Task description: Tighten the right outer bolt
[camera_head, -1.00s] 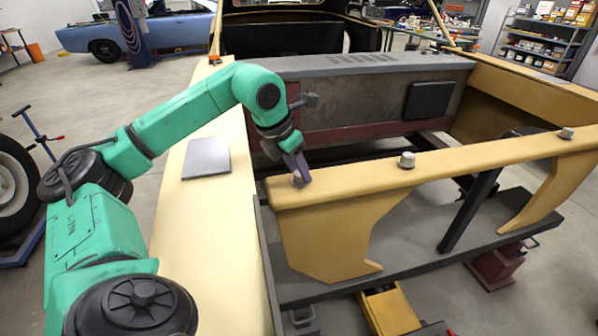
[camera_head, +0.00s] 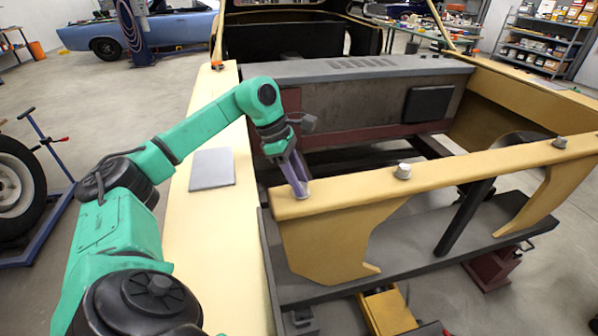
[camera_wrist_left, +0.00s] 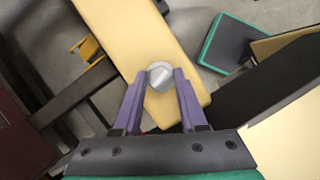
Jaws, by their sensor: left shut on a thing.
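Three grey bolts stand in a row on the tan beam (camera_head: 350,191): one at its left end (camera_head: 303,196), a middle one (camera_head: 403,171) and one at the far right (camera_head: 560,142). My left gripper (camera_head: 296,187) reaches down to the left-end bolt with its purple fingers. In the left wrist view my left gripper (camera_wrist_left: 160,78) has one finger on each side of that bolt (camera_wrist_left: 160,76), shut on its round, slotted head. The fingers partly hide the bolt in the head view. My right gripper is not in view.
A grey flat plate (camera_head: 212,168) lies on the cream side panel (camera_head: 205,235) left of the beam. A dark radiator-like panel (camera_head: 350,110) stands behind the beam. A wheel (camera_head: 15,190) is at the far left. The beam top between the bolts is clear.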

